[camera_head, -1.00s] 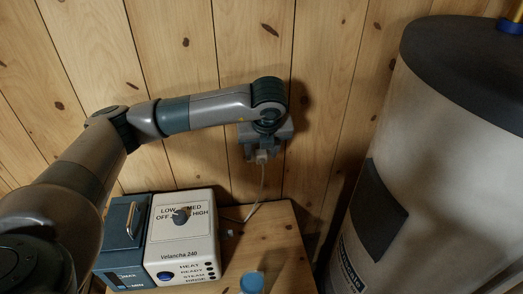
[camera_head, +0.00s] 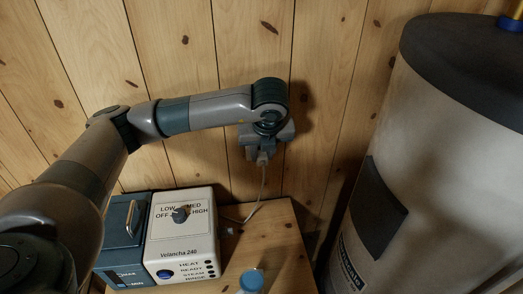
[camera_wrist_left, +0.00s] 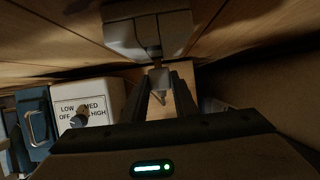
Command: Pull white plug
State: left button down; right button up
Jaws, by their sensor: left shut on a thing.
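My left gripper (camera_head: 262,153) is in front of the plank wall, below the end of my left arm. It is shut on the white plug (camera_wrist_left: 160,78), which sits between the two fingers in the left wrist view. A pale cord (camera_head: 264,180) hangs from the plug toward the table. A light box-shaped fitting (camera_wrist_left: 148,34) is just beyond the plug in the wrist view. A narrow dark piece shows between them; I cannot tell whether the plug is still seated. My right gripper is not in view.
A white and dark appliance (camera_head: 181,246) with a knob stands on the wooden table (camera_head: 284,262) below my arm. A blue-capped item (camera_head: 252,281) is at the table's front. A large tank (camera_head: 450,150) fills the right side. The wall (camera_head: 215,45) is close behind.

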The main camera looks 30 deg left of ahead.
pick_arm(q)
jog(key=shift+s+d, duration=0.25)
jog(key=shift+s, duration=0.05)
jog(key=shift+s+d, duration=0.15)
dwell(0.4)
jog(key=s+d, duration=0.1)
jog(key=s, duration=0.1)
jog(key=s+d, duration=0.2)
jog(key=shift+b, duration=0.35)
dwell(0.6)
